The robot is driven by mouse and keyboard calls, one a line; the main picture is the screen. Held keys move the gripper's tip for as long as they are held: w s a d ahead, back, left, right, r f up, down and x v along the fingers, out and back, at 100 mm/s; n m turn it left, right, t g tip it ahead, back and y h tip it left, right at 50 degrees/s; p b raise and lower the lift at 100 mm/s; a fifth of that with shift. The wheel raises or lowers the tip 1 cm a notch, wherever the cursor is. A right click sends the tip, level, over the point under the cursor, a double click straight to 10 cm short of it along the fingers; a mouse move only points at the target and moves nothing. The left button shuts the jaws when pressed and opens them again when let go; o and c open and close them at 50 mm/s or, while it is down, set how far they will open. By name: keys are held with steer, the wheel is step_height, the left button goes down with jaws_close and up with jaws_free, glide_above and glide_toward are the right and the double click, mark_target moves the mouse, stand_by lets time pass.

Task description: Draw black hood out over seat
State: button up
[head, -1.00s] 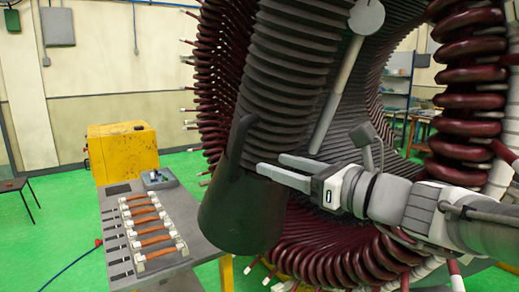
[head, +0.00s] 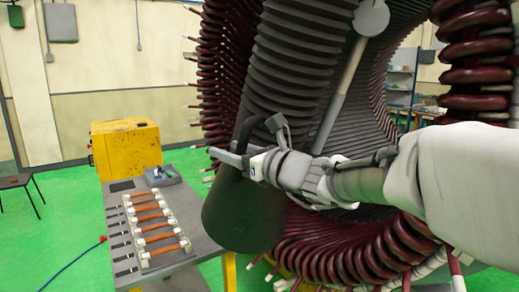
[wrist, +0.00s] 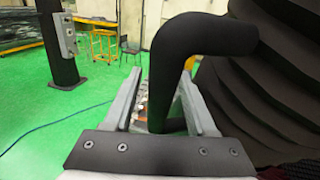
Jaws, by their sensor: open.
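In the wrist view the handle (wrist: 175,50) rises between the two fingers of my open gripper (wrist: 162,98), then bends right toward the dark ribs. The jaws are apart, and I cannot tell if either finger touches the handle. I cannot make out a separate seat; the arm hides part of the bore.
Dark red coils (head: 470,77) ring the bore on both sides and below. A grey table (head: 187,258) with a rack of copper-coloured bars (head: 152,226) stands at left, close to the hood. A yellow cabinet (head: 125,147) stands behind it.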

steer(key=shift+c, duration=0.2)
jaws_close()
stand_by(1.2)
